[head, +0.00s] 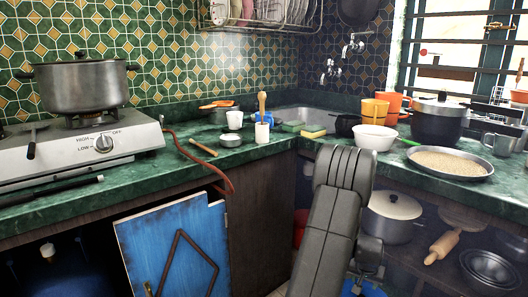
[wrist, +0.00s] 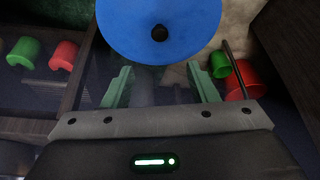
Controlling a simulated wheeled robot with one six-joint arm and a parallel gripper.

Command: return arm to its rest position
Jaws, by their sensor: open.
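My gripper (wrist: 162,88) shows in the wrist view, its two pale green fingers spread apart with nothing seen between them. My grey arm (head: 335,215) stands up at the lower middle of the head view, in front of the counter corner; the gripper itself is not visible there. The gas hotplate (head: 70,165) is on the left counter, with a round control knob (head: 104,143) on its front. A lidded steel pot (head: 82,86) sits on it.
A round blue object (wrist: 160,28) lies just beyond the fingers. Red and green cups (wrist: 63,55) are to its left. A blue cabinet door (head: 172,245) hangs under the left counter. The right counter holds a white bowl (head: 375,137) and a wide pan (head: 450,163).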

